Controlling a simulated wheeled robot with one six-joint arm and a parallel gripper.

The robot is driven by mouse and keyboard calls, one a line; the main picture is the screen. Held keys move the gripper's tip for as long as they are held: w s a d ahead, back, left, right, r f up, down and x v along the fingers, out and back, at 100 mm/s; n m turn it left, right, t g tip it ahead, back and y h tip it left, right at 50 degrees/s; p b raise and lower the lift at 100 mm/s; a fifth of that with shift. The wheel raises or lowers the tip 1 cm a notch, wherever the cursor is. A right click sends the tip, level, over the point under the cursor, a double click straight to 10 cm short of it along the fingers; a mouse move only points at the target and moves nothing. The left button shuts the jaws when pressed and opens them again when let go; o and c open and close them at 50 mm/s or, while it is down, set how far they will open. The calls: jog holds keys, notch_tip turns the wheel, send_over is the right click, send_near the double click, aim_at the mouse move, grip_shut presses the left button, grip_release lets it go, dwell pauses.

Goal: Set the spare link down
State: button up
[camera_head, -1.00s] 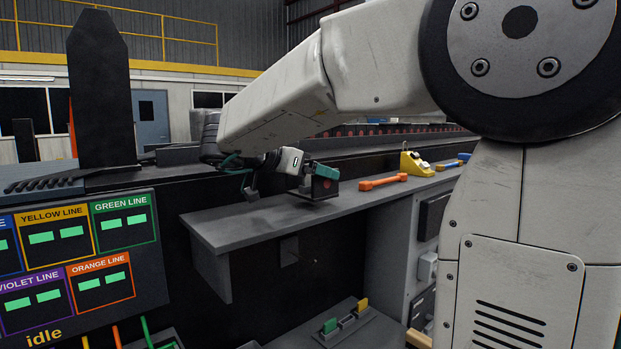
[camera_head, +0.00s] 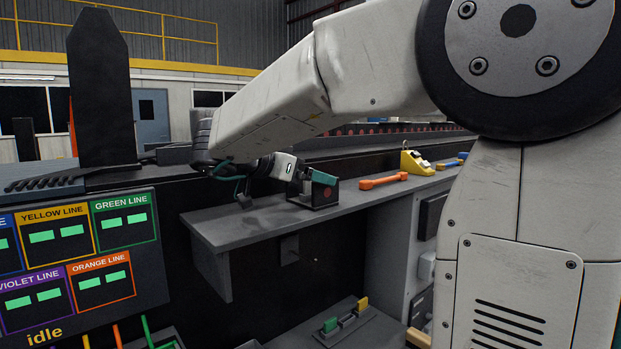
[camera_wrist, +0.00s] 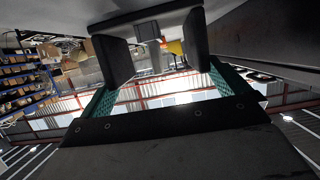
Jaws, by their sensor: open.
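The spare link appears to be the dark block with a red dot (camera_head: 326,193), low on the grey shelf (camera_head: 265,222) in the head view. My gripper (camera_head: 273,192) is over the shelf at the link's left, its jaws apart. One teal finger lies close over the link's top; I cannot tell whether they touch. The other finger's dark tip is near the shelf surface further left. In the wrist view, my gripper (camera_wrist: 154,52) shows teal fingers with dark pads wide apart and nothing clearly held. I cannot pick out the link there.
An orange bar-shaped tool (camera_head: 383,181) lies to the right on the shelf, with a yellow stand (camera_head: 414,163) and a blue tool (camera_head: 450,161) beyond. A line display (camera_head: 78,262) is at the left. The shelf front is clear.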

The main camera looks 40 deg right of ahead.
jog(key=v, duration=1)
jog(key=shift+a, duration=0.2)
dwell(0.6)
